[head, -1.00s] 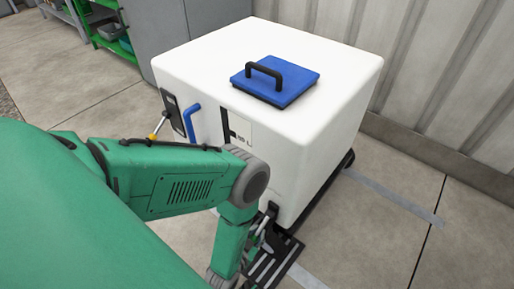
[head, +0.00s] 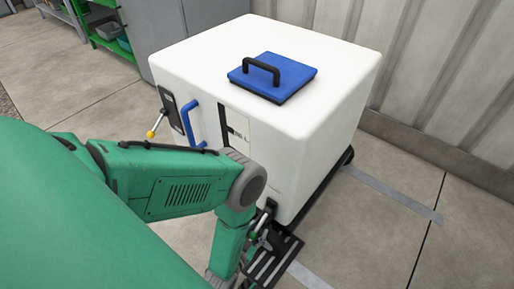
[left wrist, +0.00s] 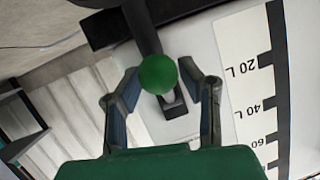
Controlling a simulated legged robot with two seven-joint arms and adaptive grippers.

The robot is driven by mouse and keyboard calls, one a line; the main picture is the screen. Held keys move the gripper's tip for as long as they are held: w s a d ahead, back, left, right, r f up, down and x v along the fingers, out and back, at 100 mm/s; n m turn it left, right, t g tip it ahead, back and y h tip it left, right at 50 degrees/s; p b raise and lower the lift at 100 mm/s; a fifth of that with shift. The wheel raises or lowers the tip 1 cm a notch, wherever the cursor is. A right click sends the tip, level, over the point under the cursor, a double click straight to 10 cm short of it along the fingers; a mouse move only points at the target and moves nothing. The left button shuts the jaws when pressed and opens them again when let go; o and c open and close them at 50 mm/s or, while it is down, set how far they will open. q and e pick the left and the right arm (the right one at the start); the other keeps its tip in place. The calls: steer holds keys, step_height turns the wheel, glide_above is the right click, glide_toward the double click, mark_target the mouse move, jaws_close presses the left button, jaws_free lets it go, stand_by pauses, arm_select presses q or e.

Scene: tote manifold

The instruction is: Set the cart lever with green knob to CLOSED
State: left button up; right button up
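The green knob (left wrist: 158,74) sits at the end of a dark lever (left wrist: 142,25) in the left wrist view. My left gripper (left wrist: 160,82) is open, with one finger on each side of the knob and a visible gap on both sides. In the head view, my left gripper (head: 259,228) is low at the front of the white tote cart (head: 310,140), beside a dark lever mount (head: 271,207). The green knob cannot be made out there. No CLOSED marking is readable. My right gripper is not in view.
Another lever with a yellow knob (head: 150,134) and a blue handle (head: 195,124) are on the cart's front-left face. A level scale (left wrist: 262,100) runs beside the lever. A blue lid (head: 272,80) is on top. Floor to the right is clear.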

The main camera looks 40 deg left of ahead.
mark_target(257, 229)
arm_select(q)
step_height(257, 229, up, 10)
steer(key=shift+f, duration=0.1)
stand_by(0.5)
steer(key=shift+w, duration=0.1)
stand_by(0.3)
